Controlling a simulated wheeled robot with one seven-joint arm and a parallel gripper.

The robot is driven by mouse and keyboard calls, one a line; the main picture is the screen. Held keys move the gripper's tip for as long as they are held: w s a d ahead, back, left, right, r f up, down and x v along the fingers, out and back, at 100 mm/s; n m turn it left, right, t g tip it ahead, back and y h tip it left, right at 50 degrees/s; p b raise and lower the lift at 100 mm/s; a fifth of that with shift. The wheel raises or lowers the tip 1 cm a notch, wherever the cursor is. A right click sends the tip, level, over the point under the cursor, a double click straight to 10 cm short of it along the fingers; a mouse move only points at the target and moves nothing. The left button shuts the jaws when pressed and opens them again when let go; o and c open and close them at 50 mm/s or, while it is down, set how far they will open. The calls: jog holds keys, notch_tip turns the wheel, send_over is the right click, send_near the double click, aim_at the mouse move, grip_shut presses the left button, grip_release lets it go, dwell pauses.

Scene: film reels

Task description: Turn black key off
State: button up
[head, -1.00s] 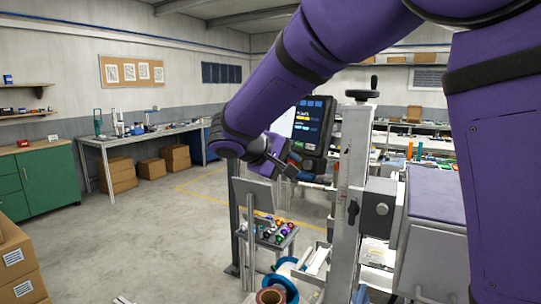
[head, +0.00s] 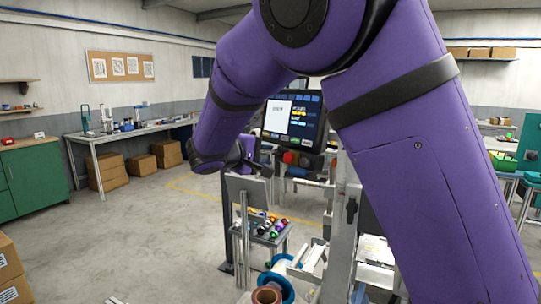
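A control box with a lit screen (head: 292,122) stands in the middle of the head view, partly behind my purple arm. Below its screen are a red knob (head: 288,158) and a small dark part (head: 305,160) beside it. I cannot tell whether this dark part is the black key, or which way it is turned. A black handle (head: 351,210) sits on the machine's grey upright, lower right. My gripper (head: 258,166) is left of the red knob, and seems apart from it. It is small and dark here, and its fingers cannot be made out clearly.
A grey plate on a post (head: 246,190) stands just below my gripper. A small table (head: 262,240) with coloured spools is behind it. A blue-rimmed reel (head: 276,280) is at the bottom.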

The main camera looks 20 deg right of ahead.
aim_at(278, 155)
jog(key=shift+x, duration=1.4)
grip_shut()
